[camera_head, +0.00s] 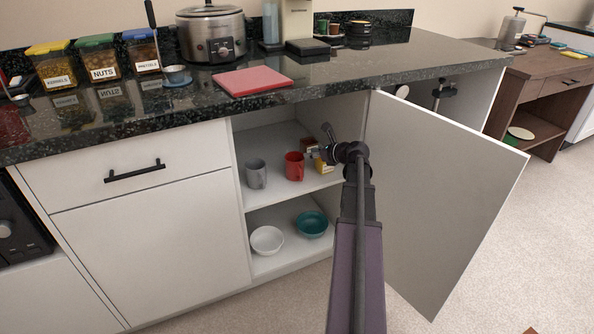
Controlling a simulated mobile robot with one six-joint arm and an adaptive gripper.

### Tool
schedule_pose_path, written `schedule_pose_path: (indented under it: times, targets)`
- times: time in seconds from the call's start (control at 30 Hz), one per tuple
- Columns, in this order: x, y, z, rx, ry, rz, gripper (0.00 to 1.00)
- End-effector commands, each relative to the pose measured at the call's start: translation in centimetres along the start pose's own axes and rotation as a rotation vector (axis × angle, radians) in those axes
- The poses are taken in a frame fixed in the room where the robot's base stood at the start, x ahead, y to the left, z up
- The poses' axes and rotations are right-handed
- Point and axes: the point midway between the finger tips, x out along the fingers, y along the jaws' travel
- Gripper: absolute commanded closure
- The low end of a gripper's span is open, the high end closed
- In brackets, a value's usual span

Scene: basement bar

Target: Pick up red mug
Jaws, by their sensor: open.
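The red mug (294,166) stands upright on the upper shelf of the open cabinet, to the right of a grey mug (256,174). My arm reaches in from the bottom of the view, and my gripper (317,155) is just right of the red mug, at the cabinet opening. It is open and looks empty. I cannot tell whether a finger touches the mug. Part of the shelf behind my gripper is hidden, and a yellowish box (323,167) shows partly there.
The cabinet door (440,190) stands open to the right of my arm. A white bowl (267,240) and a teal bowl (312,224) sit on the lower shelf. The dark countertop (340,75) overhangs the opening, with a red board (252,81) on it.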

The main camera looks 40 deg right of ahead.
Motion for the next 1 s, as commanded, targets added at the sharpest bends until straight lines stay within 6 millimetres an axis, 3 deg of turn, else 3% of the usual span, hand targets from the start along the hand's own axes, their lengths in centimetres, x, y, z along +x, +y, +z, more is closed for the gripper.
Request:
schedule_pose_path:
  times: [0.27,0.7,1.0]
  targets:
    - [0.7,-0.2,-0.1,0.000,0.000,0.000,0.55]
    - [5.0,-0.5,-0.2,0.001,0.000,-0.001,0.55]
    - [5.1,-0.5,-0.1,0.001,0.000,-0.002,0.55]
